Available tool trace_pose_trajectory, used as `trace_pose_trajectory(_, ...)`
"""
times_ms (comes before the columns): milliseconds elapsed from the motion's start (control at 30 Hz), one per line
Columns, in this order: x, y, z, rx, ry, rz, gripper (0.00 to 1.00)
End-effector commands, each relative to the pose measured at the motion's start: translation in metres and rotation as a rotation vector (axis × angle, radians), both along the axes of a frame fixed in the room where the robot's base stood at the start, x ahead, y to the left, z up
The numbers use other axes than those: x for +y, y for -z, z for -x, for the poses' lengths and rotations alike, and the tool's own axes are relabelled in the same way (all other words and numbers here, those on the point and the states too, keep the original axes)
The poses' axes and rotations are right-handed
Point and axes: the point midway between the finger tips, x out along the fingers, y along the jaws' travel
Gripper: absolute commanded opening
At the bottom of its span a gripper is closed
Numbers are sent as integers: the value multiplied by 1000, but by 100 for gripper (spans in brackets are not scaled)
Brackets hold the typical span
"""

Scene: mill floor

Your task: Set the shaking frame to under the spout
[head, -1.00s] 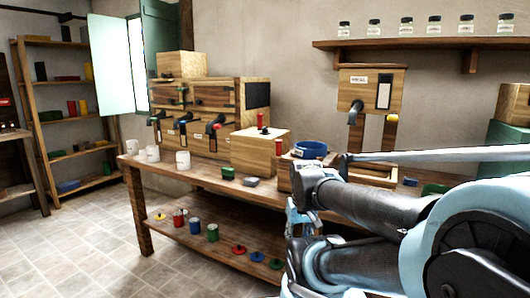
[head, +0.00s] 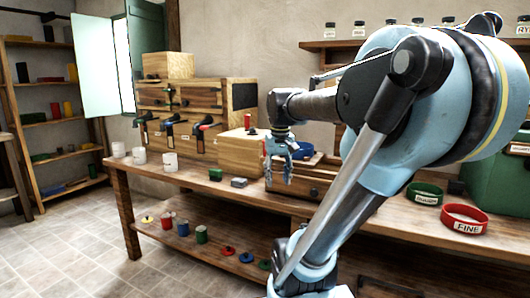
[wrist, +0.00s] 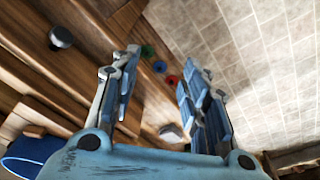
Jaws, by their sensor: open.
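A low wooden frame (head: 318,172) with a dark knob on its front, which I take for the shaking frame, stands on the bench, partly hidden by my arm. A blue ring-shaped sieve (head: 303,150) sits on it, behind my gripper. The sieve also shows at the lower left of the wrist view (wrist: 32,153). My gripper (head: 279,180) points down, open and empty, at the frame's left front. In the wrist view, a dark knob (wrist: 62,36) lies left of my open fingers (wrist: 163,65), apart from them. The spout is hidden behind my arm.
A wooden box with a red handle (head: 240,152) stands left of the frame. Green (head: 424,193) and red (head: 465,219) labelled rings lie on the bench at right. White cups (head: 170,161) stand at left. The lower shelf (head: 180,250) holds several small coloured items.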

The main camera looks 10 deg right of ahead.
Motion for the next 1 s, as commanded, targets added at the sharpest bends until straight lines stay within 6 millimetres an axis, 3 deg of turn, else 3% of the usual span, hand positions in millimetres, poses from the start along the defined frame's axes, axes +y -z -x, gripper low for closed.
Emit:
trace_pose_trajectory(33,0,-18,-16,7,-5,0,41)
trace_pose_trajectory(200,0,-71,-65,34,-23,2,41)
trace_pose_trajectory(500,0,-150,-153,82,-56,4,41)
trace_pose_trajectory(700,0,-185,-202,108,-75,4,41)
trace_pose_trajectory(1000,1,-201,-232,126,-88,4,41)
